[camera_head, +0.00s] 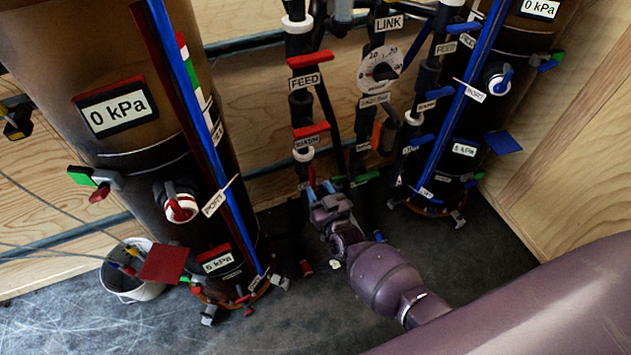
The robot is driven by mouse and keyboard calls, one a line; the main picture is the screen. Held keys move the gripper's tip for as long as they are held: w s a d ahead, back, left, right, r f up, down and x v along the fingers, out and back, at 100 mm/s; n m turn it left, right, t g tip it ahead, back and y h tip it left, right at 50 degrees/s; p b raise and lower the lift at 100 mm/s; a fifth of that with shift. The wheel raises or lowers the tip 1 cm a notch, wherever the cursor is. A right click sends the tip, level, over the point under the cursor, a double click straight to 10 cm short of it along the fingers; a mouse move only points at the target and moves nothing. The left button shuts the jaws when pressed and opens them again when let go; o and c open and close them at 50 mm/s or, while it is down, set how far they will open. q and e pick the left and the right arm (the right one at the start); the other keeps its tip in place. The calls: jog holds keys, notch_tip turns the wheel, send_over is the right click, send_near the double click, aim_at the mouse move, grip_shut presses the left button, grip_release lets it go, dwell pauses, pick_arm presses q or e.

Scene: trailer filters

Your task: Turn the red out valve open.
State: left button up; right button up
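The pipework between two brown filter columns carries red-handled valves. The upper red handle (310,59) sits above a FEED label, and a lower red handle (310,131) has a label I cannot read clearly. A small red part (311,174) shows lower on the same pipe, right at my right gripper's tips. I cannot read an OUT label, so I cannot tell for sure which is the out valve. My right gripper (321,188) reaches in from the lower right, its tips near that part. The finger gap and any contact are unclear. My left gripper is not in view.
The left column (60,40) and right column (540,75) stand close on both sides. Blue-handled valves (436,93) and a round dial (381,73) are right of the red ones. A white bucket (140,291) stands at lower left. A wooden wall (575,150) bounds the right.

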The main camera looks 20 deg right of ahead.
jog(key=s, duration=0.6)
jog(key=shift+p, duration=0.45)
jog(key=shift+f, duration=0.1)
